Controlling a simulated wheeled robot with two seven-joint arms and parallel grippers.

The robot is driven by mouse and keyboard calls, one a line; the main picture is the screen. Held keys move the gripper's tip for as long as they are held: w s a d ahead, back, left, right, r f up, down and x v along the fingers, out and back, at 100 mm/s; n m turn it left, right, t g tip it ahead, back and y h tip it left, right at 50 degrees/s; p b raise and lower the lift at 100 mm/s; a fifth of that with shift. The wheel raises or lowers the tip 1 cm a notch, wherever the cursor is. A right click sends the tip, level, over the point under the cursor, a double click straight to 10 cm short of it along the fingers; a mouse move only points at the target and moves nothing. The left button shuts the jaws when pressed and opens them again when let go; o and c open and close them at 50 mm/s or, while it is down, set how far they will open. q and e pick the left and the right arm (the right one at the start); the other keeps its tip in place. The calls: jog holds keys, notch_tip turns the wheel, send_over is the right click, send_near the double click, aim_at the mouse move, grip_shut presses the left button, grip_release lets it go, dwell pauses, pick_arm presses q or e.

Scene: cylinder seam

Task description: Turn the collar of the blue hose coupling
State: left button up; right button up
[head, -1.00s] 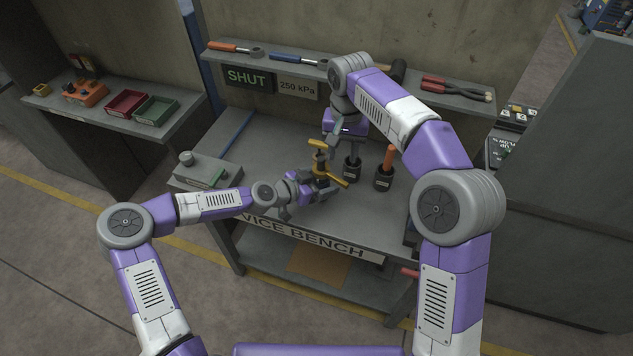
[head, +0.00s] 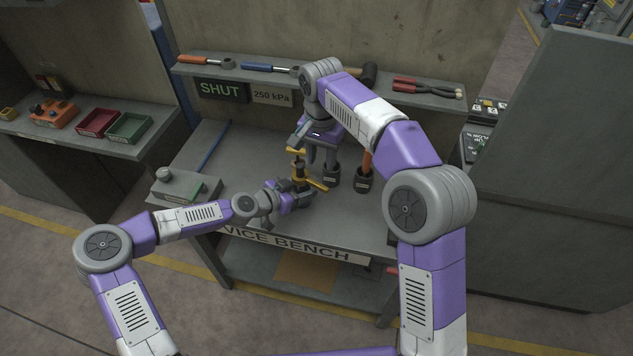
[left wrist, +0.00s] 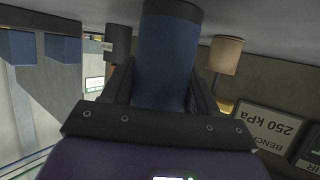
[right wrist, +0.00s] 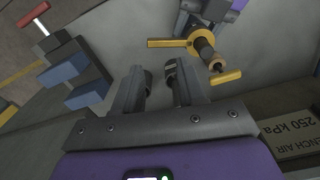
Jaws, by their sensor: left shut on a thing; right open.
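The blue coupling body (left wrist: 165,60) stands between my left gripper's fingers (left wrist: 162,85), which are shut on it. In the head view my left gripper (head: 285,198) holds the coupling low over the bench. The yellow collar (right wrist: 201,41) with its projecting lugs sits around a dark, brass-tipped stem; it also shows in the head view (head: 301,183). My right gripper (right wrist: 158,78) is open and empty. In its wrist view the collar lies beyond the fingertips, up and right, apart from them.
A grey box (head: 185,188) sits at the bench's left. A vice with blue jaws (right wrist: 78,80) shows in the right wrist view. A tool shelf (head: 280,75) runs behind.

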aim_at(321, 185)
notch_tip(321, 185, down, 9)
jog(key=m, duration=1.9)
jog(key=shift+f+m, duration=0.2)
jog(key=shift+m, duration=0.2)
jog(key=shift+c, duration=0.3)
grip_shut()
